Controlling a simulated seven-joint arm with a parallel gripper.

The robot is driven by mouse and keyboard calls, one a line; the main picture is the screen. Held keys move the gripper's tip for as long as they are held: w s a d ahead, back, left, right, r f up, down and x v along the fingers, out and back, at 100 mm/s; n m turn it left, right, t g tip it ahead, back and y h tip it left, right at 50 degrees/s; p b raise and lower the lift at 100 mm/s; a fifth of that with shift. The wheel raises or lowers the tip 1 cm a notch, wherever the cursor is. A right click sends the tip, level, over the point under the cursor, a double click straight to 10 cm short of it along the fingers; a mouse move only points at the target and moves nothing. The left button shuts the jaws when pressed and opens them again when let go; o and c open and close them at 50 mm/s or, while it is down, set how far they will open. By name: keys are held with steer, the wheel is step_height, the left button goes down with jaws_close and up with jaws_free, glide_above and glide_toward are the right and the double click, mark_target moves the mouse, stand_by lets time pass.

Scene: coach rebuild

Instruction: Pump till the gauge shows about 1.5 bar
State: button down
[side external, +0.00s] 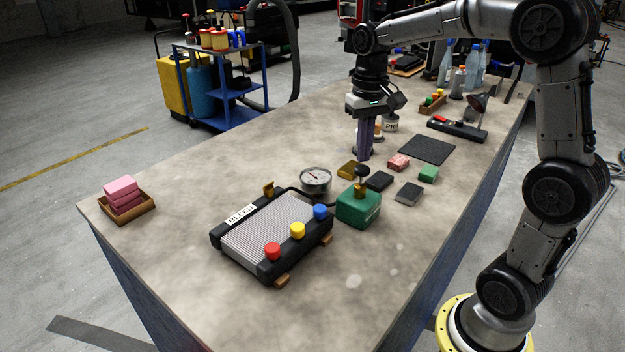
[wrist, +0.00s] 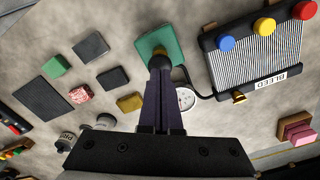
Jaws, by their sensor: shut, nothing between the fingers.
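The pump is a green box (side external: 358,210) with a brass stem and a black knob (side external: 362,171) on top; in the wrist view the green box (wrist: 158,43) lies beyond my fingertips. My gripper (side external: 364,158) is shut and empty, pointing down at the knob; I cannot tell if it touches. In the wrist view its fingertips (wrist: 159,61) cover the knob. The round gauge (side external: 315,179) stands left of the pump, with a dark needle on a pale dial too small to read. It is partly hidden behind the fingers in the wrist view (wrist: 186,98).
A ribbed radiator (side external: 268,235) marked BLEED, with red, yellow and blue caps and a brass fitting (side external: 268,188), lies left of the pump. A dark hose runs by the gauge. Small blocks (side external: 379,181) and a dark mat (side external: 427,149) lie beyond. A tray (side external: 146,212) holds pink blocks.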

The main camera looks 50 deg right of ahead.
stand_by(0.4)
step_height(320, 180, up, 7)
stand_by(0.7)
steer(key=shift+f, duration=0.2)
stand_by(0.8)
steer(key=shift+f, duration=3.3)
